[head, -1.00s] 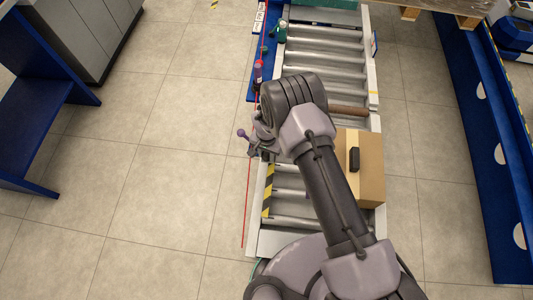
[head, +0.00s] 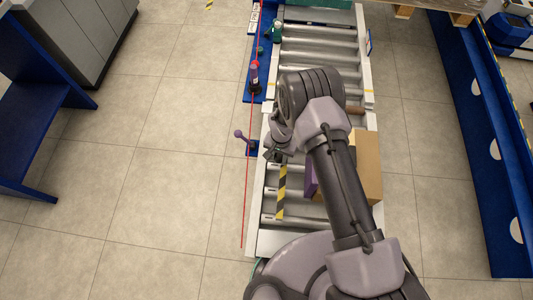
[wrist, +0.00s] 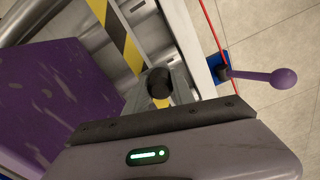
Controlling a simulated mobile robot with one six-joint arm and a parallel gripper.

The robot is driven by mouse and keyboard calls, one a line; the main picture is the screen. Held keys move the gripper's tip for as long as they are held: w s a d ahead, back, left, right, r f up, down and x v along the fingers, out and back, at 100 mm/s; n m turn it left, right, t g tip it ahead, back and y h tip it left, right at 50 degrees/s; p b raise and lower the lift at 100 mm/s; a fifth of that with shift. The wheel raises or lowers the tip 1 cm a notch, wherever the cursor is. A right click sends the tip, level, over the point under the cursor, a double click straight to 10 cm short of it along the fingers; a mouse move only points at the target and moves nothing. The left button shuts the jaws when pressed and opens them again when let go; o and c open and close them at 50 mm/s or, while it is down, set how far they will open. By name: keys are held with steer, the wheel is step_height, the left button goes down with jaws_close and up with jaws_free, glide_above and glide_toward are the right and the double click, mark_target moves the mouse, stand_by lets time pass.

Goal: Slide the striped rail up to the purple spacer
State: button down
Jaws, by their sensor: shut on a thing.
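The striped rail (head: 281,192), yellow and black, runs lengthwise over the rollers near the left side of the conveyor; it also shows in the wrist view (wrist: 118,38). The purple spacer (head: 311,180) lies to its right, mostly hidden by my arm in the head view; the wrist view shows its scuffed purple face (wrist: 45,95). Bare rollers show between rail and spacer, so they are apart. My gripper (head: 276,152) is at the rail's far end, shut on the rail's black knob (wrist: 160,82). The fingertips are partly hidden.
A cardboard box (head: 368,165) sits on the rollers to the right of the spacer. A purple-knobbed lever (head: 239,134) sticks out from the conveyor's left side. A red line runs along that side.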

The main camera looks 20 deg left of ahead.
steer(key=d, duration=0.1)
steer(key=w+d, duration=0.1)
steer(key=d, duration=0.1)
steer(key=shift+d, duration=0.1)
steer(key=c, duration=1.1)
jaws_free()
steer(key=shift+o, duration=0.2)
step_height(320, 180, up, 17)
steer(key=p, duration=0.6)
steer(key=shift+r, duration=0.2)
